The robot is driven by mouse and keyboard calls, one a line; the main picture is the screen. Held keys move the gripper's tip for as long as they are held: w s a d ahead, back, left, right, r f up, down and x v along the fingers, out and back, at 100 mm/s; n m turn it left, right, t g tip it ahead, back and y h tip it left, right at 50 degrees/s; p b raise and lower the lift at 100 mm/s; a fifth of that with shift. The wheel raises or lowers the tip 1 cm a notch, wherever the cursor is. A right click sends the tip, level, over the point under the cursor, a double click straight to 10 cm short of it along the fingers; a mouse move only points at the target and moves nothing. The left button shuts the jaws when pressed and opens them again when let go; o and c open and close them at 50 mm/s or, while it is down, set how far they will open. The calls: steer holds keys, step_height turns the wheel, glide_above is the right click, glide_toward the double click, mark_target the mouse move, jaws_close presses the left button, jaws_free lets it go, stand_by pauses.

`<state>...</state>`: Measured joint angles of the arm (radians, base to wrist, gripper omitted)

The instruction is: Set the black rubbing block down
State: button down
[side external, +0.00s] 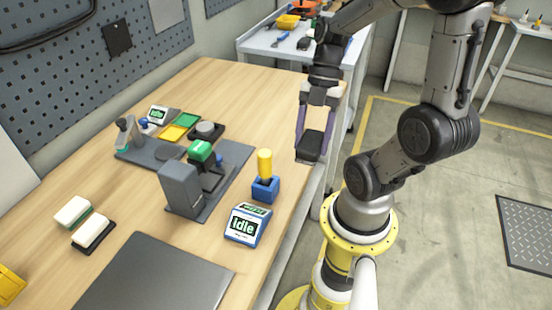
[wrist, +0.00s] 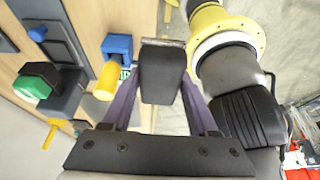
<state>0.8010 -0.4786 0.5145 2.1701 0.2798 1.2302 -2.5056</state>
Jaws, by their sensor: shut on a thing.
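The black rubbing block (side external: 311,146) is held between the purple fingers of my gripper (side external: 313,132), which points down. In the side view the block hangs in the air near the table's right edge. In the wrist view the block (wrist: 162,72) sits between the two purple fingers of my gripper (wrist: 162,92), with table behind it to the left and floor to the right. The block appears clear of other things. Its underside and any contact below are hidden.
A blue holder with a yellow-handled tool (side external: 265,178) and an idle display (side external: 247,225) stand near the table's right edge. A grey fixture with a green top (side external: 200,152) stands further left. Two white-topped blocks (side external: 82,222) lie at left. A dark plate (side external: 150,280) lies in front.

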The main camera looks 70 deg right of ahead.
steer(key=w+d+f, duration=0.2)
steer(key=w+f, duration=0.1)
steer(key=w, duration=0.3)
glide_above(274, 169)
steer(key=d, duration=0.1)
steer(key=f, duration=0.2)
steer(key=s+f, duration=0.1)
steer(key=f, duration=0.1)
steer(key=shift+f, duration=0.3)
steer(key=shift+w+d+f, duration=0.2)
steer(key=shift+w+f, duration=0.2)
steer(key=shift+f, duration=1.65)
steer(key=shift+f, duration=0.15)
steer(key=shift+c, duration=0.8)
jaws_free()
